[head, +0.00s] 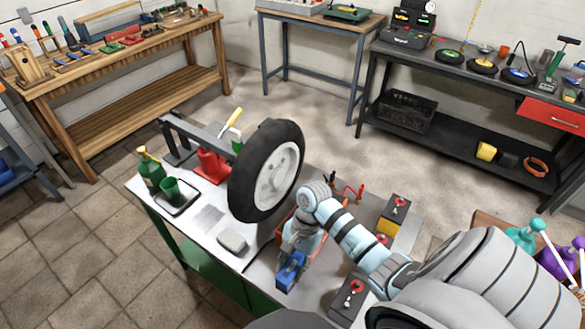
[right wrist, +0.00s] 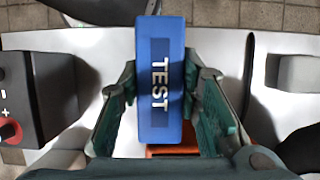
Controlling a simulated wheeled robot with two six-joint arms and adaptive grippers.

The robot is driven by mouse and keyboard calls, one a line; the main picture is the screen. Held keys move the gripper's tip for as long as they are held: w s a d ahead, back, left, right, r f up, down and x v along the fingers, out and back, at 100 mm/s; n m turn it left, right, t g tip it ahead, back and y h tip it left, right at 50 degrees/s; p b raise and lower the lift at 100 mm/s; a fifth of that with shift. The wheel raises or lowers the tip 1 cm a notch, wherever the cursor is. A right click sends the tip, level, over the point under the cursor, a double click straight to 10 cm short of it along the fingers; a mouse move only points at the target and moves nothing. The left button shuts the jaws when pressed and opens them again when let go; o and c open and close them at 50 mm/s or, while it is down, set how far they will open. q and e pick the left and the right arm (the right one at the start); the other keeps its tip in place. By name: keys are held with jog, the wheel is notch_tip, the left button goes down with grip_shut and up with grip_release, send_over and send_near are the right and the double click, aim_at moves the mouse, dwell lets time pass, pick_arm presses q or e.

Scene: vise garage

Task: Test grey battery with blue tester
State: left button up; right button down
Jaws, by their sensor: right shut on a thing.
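My right gripper (head: 294,256) is shut on the blue tester (head: 289,275), holding it by its sides over the workbench. In the right wrist view the tester (right wrist: 160,75) stands between the two fingers with the word TEST readable. The grey battery (head: 348,298), with a dark top and red knob, sits on the bench to the right of the tester. The battery also shows at the left edge of the right wrist view (right wrist: 35,98), with plus and minus marks, apart from the tester. My left gripper is not in view.
A large tire (head: 267,172) stands left of my gripper. A grey block (head: 232,240) lies near the front edge. An orange thing (right wrist: 172,151) lies below the tester.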

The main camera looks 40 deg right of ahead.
notch_tip(320, 180, up, 11)
jog(key=p, duration=0.3)
notch_tip(320, 180, up, 6)
jog(key=f+p, duration=0.1)
jog(key=p, duration=0.4)
send_over(292, 265)
jog(key=s+d+f, duration=0.2)
jog(key=s+d, duration=0.3)
jog(key=s, duration=0.5)
jog(key=s+d+f, duration=0.3)
jog(key=s+d, duration=0.2)
jog(key=s, duration=0.4)
jog(key=w+a+f+b, duration=0.1)
jog(key=w+b, duration=0.1)
jog(key=w+a+f+b, duration=0.2)
jog(key=b, duration=0.1)
jog(key=shift+a+f, duration=0.2)
jog(key=shift+f, duration=0.1)
jog(key=shift+r, duration=0.15)
jog(key=shift+f, duration=0.2)
